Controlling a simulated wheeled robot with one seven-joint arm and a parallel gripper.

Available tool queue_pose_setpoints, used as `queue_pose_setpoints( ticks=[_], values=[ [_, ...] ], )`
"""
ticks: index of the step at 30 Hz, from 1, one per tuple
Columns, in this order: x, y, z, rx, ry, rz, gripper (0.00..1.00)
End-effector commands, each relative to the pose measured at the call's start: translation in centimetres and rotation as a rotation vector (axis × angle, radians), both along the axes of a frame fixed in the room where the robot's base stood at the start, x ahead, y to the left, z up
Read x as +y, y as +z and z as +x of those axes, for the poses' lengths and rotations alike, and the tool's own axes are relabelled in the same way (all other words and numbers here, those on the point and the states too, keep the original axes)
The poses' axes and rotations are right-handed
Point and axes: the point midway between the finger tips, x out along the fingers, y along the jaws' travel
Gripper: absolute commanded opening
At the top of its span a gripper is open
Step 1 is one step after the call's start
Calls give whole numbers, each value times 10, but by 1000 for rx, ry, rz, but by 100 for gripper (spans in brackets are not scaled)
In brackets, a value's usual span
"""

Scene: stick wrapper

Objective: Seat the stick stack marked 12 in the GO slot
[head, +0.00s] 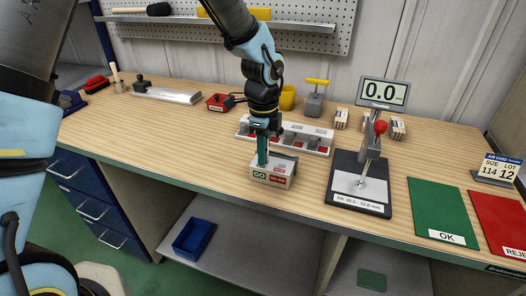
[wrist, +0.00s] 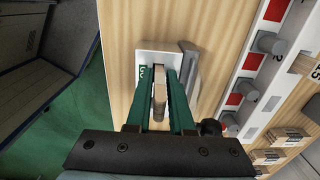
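The gauge block (head: 271,180) is white with a green GO label on its left and a red label on its right, near the table's front edge. It also shows in the wrist view (wrist: 144,52), with a dark slot. My gripper (head: 262,160) points down at the block's GO side. In the wrist view, its green fingers (wrist: 160,85) close around a pale wooden stick stack (wrist: 160,98), which stands at the slot. I cannot see how deep its lower end sits, and its mark is not readable.
Other stick stacks (head: 341,118) stand at the back right. A white rack with red labels (head: 312,143) lies behind the block. A gauge stand (head: 358,190) is to its right, then the green OK mat (head: 440,210) and red reject mat (head: 500,222).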

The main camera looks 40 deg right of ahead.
Motion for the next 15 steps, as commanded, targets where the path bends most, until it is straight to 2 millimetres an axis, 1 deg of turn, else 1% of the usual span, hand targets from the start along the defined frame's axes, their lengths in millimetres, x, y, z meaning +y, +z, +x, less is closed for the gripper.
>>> queue_pose_setpoints(
  ticks=[1,5,15],
  values=[
    [8,-9,-4,13,1,22,25],
    [7,6,-3,12,2,21,25],
    [4,83,-2,8,1,12,25]
  ],
)
